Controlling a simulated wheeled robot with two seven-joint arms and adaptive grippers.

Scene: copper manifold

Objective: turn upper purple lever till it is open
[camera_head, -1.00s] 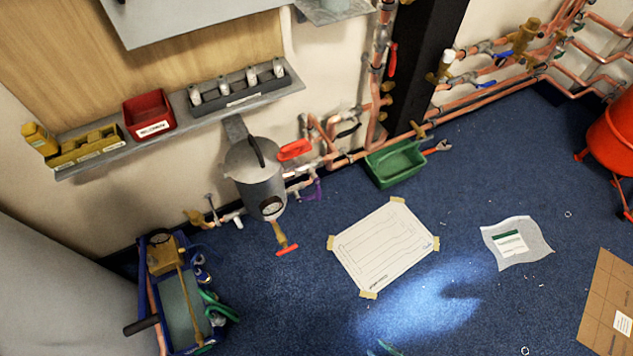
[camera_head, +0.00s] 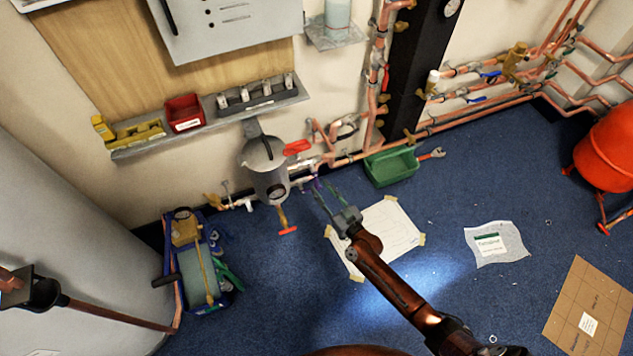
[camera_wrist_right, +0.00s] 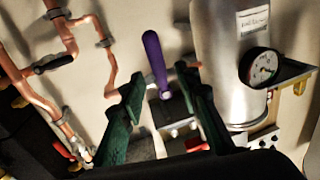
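A purple lever (camera_wrist_right: 155,62) stands upright on a metal valve body (camera_wrist_right: 174,116) in the right wrist view. In the head view only a small purple patch (camera_head: 317,184) shows beside my right gripper's fingertips. My right gripper (camera_head: 322,191) is open, reaching toward the pipes on the wall. In the right wrist view its two green fingers (camera_wrist_right: 160,80) stand apart, with the lever between their tips in the picture. I see no grip, and cannot tell whether either finger touches it. My left gripper is not in view.
A grey canister (camera_head: 268,183) with a gauge (camera_wrist_right: 262,67) stands close to the lever. A red handle (camera_head: 297,147) and copper pipes (camera_head: 350,158) are nearby. A green bin (camera_head: 391,166) stands right of the gripper. Papers lie on the blue floor.

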